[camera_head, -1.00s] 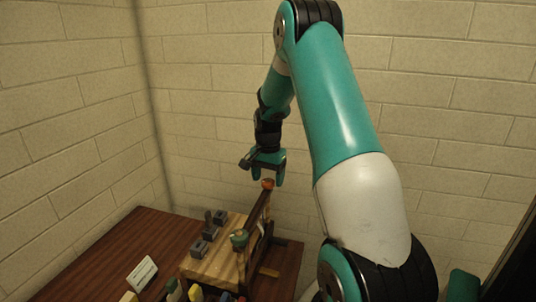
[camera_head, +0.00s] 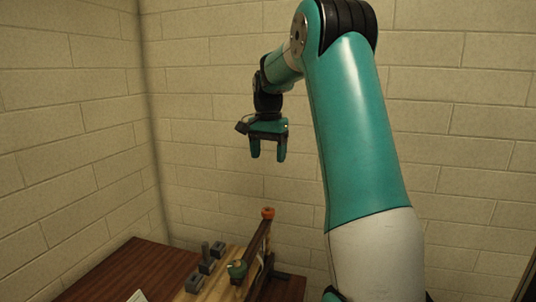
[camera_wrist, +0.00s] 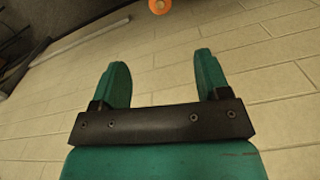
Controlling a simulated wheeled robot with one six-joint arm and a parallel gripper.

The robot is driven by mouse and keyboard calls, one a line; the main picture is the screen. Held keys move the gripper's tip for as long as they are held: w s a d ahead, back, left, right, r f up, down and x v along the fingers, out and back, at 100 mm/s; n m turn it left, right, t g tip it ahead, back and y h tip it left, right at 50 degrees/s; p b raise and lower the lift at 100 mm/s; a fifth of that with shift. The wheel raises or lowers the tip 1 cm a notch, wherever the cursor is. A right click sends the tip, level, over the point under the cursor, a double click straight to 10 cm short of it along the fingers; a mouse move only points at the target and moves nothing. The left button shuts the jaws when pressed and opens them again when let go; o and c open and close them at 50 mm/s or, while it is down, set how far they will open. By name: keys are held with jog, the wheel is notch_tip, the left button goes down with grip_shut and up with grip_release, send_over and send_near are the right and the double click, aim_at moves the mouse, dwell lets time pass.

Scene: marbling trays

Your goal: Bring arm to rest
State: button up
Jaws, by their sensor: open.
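My gripper (camera_head: 268,150) is open and empty. In the head view it hangs fingers down in front of the back wall, above and apart from the wooden rack on the table. In the wrist view its two teal fingers (camera_wrist: 162,85) stand apart with nothing between them. My arm rises on the right of the head view and bends over at the top toward the gripper.
A dark brown table (camera_head: 130,272) fills the lower left. On it are a wooden board (camera_head: 207,288) with several grey blocks (camera_head: 207,262), a green knob (camera_head: 238,269), and an upright dark rack with an orange knob (camera_head: 268,213). Brick walls (camera_head: 215,80) stand behind and left.

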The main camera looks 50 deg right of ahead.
dwell(0.4)
jog(key=s+a+f+n+t+y+b, duration=0.15)
jog(key=a+n, duration=0.45)
jog(key=a, duration=0.7)
jog(key=s+a+f+n+g, duration=0.15)
jog(key=a+n, duration=0.45)
jog(key=a, duration=0.7)
jog(key=s+a+f+n+y+b, duration=0.1)
jog(key=s+a+f+n, duration=0.3)
jog(key=s+a+n, duration=0.6)
jog(key=s+a+y, duration=0.1)
jog(key=s+a, duration=0.4)
jog(key=s, duration=0.2)
jog(key=shift+s+a+f+n+y, duration=0.2)
jog(key=shift+s+a+n+y, duration=0.1)
jog(key=shift+a+n+y, duration=0.1)
